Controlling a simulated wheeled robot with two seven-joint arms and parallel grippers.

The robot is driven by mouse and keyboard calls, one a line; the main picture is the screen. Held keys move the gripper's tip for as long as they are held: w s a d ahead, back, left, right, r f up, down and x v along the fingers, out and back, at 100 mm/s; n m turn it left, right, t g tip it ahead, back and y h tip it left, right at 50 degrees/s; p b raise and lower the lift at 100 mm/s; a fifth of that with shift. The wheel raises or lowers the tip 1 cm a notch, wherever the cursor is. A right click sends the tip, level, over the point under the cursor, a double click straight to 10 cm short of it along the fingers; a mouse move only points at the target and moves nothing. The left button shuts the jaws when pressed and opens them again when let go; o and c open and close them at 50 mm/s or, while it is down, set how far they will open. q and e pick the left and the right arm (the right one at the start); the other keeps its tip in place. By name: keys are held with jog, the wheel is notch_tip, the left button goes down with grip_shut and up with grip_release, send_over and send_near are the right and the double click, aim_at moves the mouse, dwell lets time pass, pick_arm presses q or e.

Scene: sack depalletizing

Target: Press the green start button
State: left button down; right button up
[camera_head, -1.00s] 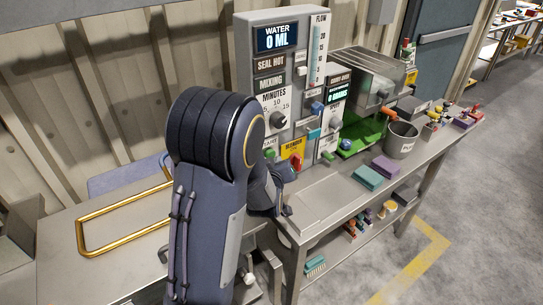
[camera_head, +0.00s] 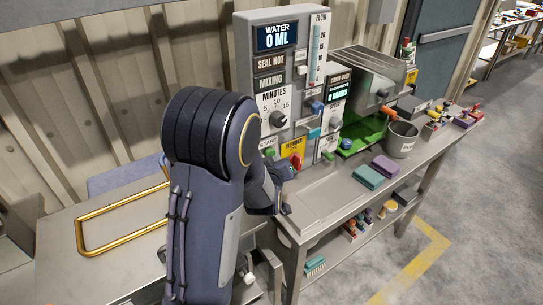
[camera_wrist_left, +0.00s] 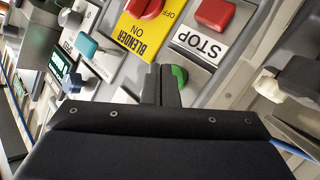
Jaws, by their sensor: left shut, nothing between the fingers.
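The green start button (camera_head: 270,153) shows in the head view under the START label, low on the grey control panel (camera_head: 243,55) and just right of my left arm. In the left wrist view the green button (camera_wrist_left: 180,76) is just right of my fingertips, partly hidden by them. My left gripper (camera_head: 280,172) is in front of the lower panel, its fingers hard to make out there. In the left wrist view the gripper (camera_wrist_left: 160,84) is shut and empty, its tips close beside the button. Contact cannot be told. My right gripper is not in view.
A red STOP button (camera_wrist_left: 213,13) and a yellow blender switch plate (camera_wrist_left: 146,30) sit close to the fingers. Right of the panel are a dispenser with a green tray, a grey bucket (camera_head: 401,138) and coloured blocks on the bench. A gold rail (camera_head: 120,216) lies left.

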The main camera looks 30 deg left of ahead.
pick_arm(q)
jog(key=shift+w+a, duration=0.1)
jog(key=shift+a, duration=0.1)
jog(key=shift+w+a+b, duration=0.2)
jog(key=shift+a+b, duration=0.15)
jog(key=shift+a, duration=0.15)
dwell(0.9)
jog(key=shift+d, duration=0.15)
jog(key=shift+s+d, duration=0.4)
jog(key=shift+d, duration=0.3)
jog(key=shift+d, duration=0.1)
jog(key=d, duration=0.1)
jog(key=s+d, duration=0.1)
jog(key=d, duration=0.1)
jog(key=s+d+p, duration=0.1)
jog(key=shift+d, duration=0.25)
dwell(0.6)
